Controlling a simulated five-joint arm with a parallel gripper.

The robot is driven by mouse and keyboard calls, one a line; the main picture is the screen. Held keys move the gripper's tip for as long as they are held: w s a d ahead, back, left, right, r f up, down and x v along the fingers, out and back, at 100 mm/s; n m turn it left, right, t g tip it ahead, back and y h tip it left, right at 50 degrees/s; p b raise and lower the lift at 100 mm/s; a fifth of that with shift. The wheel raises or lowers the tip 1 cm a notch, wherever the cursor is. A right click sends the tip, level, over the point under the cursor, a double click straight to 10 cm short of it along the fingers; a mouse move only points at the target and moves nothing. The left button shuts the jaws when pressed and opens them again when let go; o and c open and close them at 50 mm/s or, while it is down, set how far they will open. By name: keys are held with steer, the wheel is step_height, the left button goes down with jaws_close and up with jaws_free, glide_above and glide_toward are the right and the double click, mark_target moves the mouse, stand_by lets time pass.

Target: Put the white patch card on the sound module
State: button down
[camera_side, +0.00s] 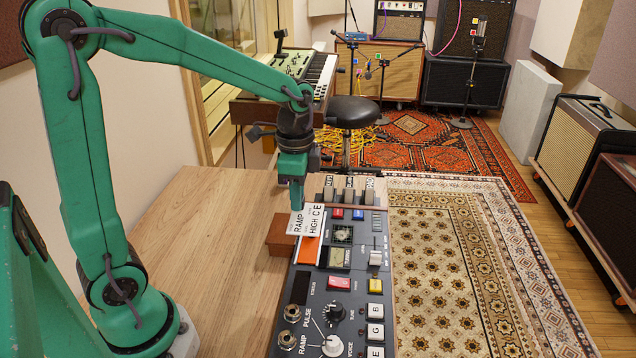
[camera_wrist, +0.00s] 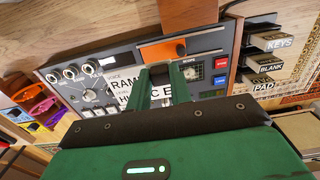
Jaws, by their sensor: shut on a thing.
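The card overlaps the module's upper left part in the side view, near an orange strip (camera_side: 308,251). I cannot tell whether card and panel touch.
A brown wooden block (camera_side: 281,236) stands close at the module's left. A rack of cards labelled KEYS (camera_wrist: 279,43), BLANK (camera_wrist: 271,67) and PAD (camera_wrist: 264,86) sits at the module's far end. The wooden table (camera_side: 190,235) is clear to the left.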

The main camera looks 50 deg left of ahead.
steer(key=shift+s+a, duration=0.15)
steer(key=shift+a+f, duration=0.1)
glide_above(278, 218)
step_height(278, 218, down, 7)
steer(key=shift+r, duration=0.1)
steer(key=shift+f, duration=2.05)
steer(key=shift+f, duration=0.1)
steer(key=c, duration=1.3)
jaws_free()
steer(key=shift+o, duration=0.2)
